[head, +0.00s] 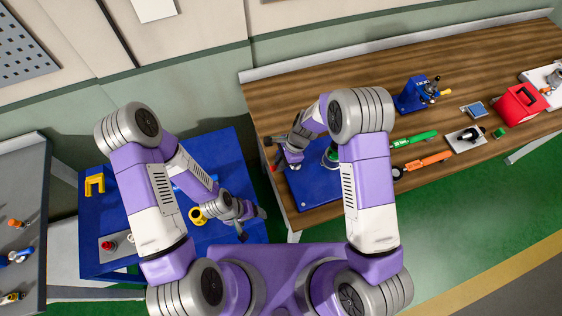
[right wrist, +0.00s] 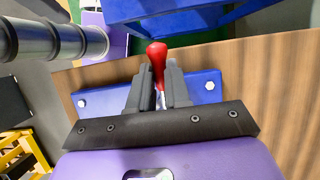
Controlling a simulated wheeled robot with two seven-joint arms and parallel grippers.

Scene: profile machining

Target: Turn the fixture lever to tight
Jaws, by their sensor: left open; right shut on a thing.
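The fixture lever shows in the right wrist view as a red knob (right wrist: 157,55) on a thin light rod. My right gripper (right wrist: 157,88) is shut on the lever just below the knob, with one dark finger on each side. In the head view my right gripper (head: 284,163) is at the left end of the wooden bench, over the blue fixture base (head: 312,192), which my arm partly hides. Any tight mark is not readable. My left gripper (head: 250,220) is open and empty, low over the blue table, apart from the lever.
The wooden bench (head: 465,65) carries a blue vise (head: 412,95), a green tool (head: 415,139), an orange tool (head: 425,163) and a red bin (head: 517,105). The blue table (head: 225,160) holds yellow parts near my left arm. A gap separates the table and bench.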

